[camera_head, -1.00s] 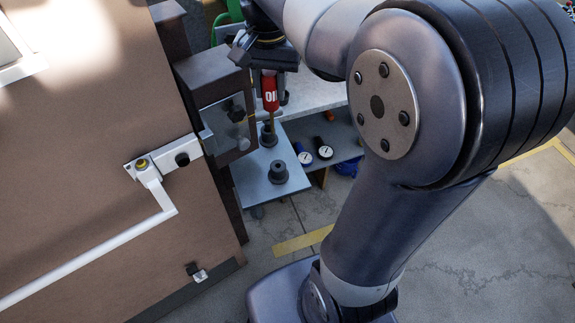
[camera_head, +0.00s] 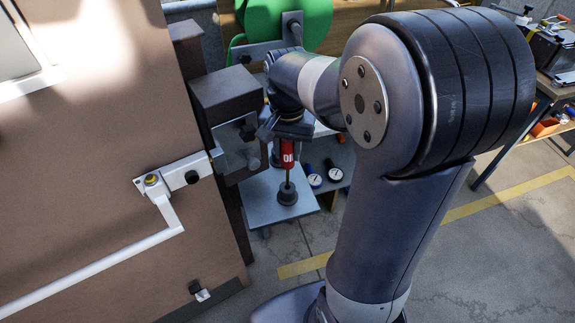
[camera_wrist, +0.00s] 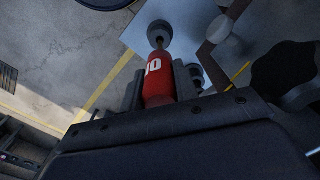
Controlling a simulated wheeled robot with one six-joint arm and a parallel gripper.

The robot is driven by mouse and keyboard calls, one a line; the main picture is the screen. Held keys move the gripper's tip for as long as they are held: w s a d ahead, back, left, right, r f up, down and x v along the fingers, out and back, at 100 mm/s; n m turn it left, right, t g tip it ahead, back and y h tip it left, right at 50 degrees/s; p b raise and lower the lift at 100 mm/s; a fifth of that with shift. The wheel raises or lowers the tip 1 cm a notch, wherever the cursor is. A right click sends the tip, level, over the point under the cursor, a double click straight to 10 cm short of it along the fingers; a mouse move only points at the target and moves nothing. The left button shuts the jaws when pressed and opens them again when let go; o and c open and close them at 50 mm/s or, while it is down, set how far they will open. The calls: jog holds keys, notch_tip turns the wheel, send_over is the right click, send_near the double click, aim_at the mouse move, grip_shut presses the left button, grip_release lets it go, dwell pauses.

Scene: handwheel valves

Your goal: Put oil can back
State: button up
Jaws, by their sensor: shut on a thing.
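The red oil can (camera_head: 287,154) hangs below my gripper (camera_head: 287,136), with its thin spout pointing down. My gripper is shut on it; the wrist view shows the red can (camera_wrist: 157,86) between the two fingers (camera_wrist: 158,80). The spout's lower end lines up with a dark round holder (camera_head: 287,196) on a grey shelf plate (camera_head: 258,208). I cannot tell whether the tip is inside the holder or just above it. In the wrist view the holder (camera_wrist: 160,33) lies right beyond the spout. A second dark holder (camera_wrist: 196,75) is partly hidden behind a finger.
A brown panel with a white handle bar (camera_head: 110,259) and a dark box (camera_head: 228,100) stand close on the left. A green object (camera_head: 285,22) is behind my arm.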

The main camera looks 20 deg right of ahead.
aim_at(287, 166)
jog(key=shift+f, duration=2.8)
jog(key=shift+f, duration=0.15)
jog(key=o, duration=1)
notch_tip(287, 166, up, 11)
jog(key=shift+s+f, duration=0.1)
